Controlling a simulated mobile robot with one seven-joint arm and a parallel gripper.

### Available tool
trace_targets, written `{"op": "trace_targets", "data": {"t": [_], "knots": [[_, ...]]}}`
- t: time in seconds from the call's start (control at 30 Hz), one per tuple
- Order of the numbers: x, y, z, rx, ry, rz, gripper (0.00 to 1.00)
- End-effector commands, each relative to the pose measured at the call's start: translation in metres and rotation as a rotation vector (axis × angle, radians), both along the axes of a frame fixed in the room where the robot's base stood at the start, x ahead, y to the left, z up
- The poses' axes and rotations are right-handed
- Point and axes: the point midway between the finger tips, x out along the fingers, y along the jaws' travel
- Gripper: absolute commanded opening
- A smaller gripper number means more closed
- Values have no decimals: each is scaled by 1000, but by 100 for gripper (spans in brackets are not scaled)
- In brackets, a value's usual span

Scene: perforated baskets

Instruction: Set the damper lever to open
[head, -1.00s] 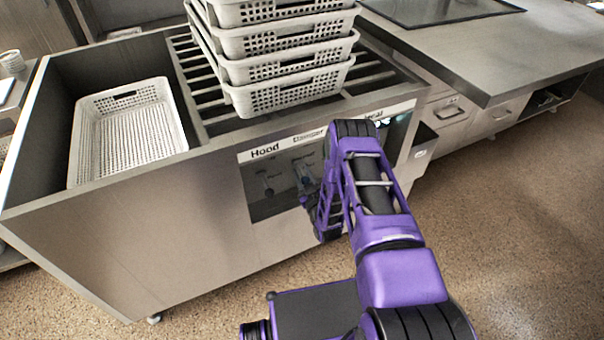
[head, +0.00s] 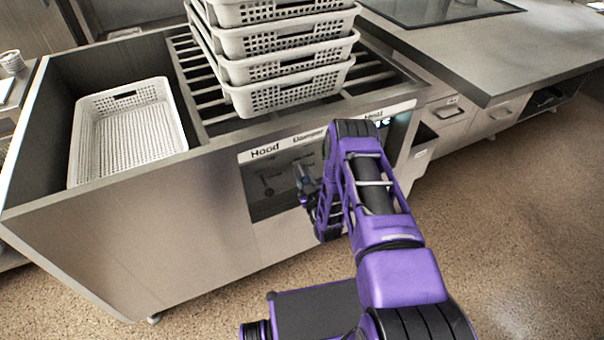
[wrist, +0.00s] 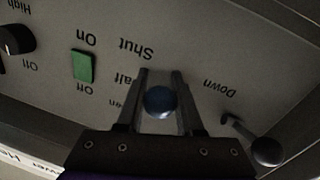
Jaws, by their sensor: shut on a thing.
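The damper lever shows in the wrist view as a round blue knob (wrist: 158,101). My gripper (wrist: 160,95) is shut on it, with one finger on each side. The Shut, Half and Open labels, upside down and partly covered, run beside the left finger. The knob appears level with the lowest, mostly hidden label, but it stands off the panel, so its exact setting cannot be told. In the head view my gripper (head: 304,186) is at the control panel (head: 262,203), below the Damper label (head: 308,136); my arm hides part of the panel.
In the wrist view a black-knobbed lever (wrist: 266,151) stands close at right, a green switch (wrist: 82,66) and a dial (wrist: 14,40) at left. Stacked baskets (head: 288,92) stand above the panel; another basket (head: 126,130) sits in the left bay. The floor in front is clear.

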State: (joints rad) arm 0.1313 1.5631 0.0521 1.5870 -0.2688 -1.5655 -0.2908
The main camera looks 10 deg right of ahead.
Motion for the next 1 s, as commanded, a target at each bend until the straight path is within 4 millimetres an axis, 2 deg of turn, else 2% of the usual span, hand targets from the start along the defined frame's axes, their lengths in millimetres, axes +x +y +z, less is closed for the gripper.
{"op": "trace_targets", "data": {"t": [0.53, 0.77, 1.0], "knots": [[-2, -1, 4, -13, 47, 1, 0], [-6, -1, 11, -48, 182, 1, 0], [-11, -3, 19, -106, 391, 0, 0]]}}
